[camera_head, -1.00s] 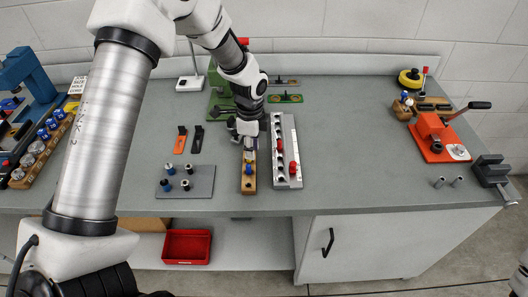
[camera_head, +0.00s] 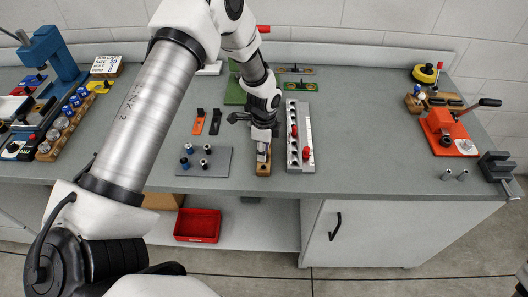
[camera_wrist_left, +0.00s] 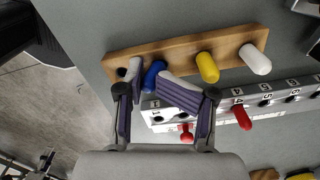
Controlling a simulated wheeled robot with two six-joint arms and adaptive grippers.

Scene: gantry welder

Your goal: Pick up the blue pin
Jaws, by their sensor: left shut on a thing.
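The blue pin (camera_wrist_left: 153,75) stands in a wooden rack (camera_wrist_left: 118,62) at its near end, beside a yellow pin (camera_wrist_left: 207,67) and a white pin (camera_wrist_left: 255,59). In the left wrist view my left gripper (camera_wrist_left: 153,80) has one finger on each side of the blue pin and is shut on it. The pin still appears to be at the rack. In the head view my left gripper (camera_head: 262,147) is over the near part of the wooden rack (camera_head: 263,170) and hides the pins there.
A grey numbered rail (camera_head: 306,160) with red pins lies just right of the wooden rack. A dark plate (camera_head: 204,168) with several short pegs lies to its left. An orange toggle clamp (camera_head: 440,132) stands at the right. The middle right of the bench is clear.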

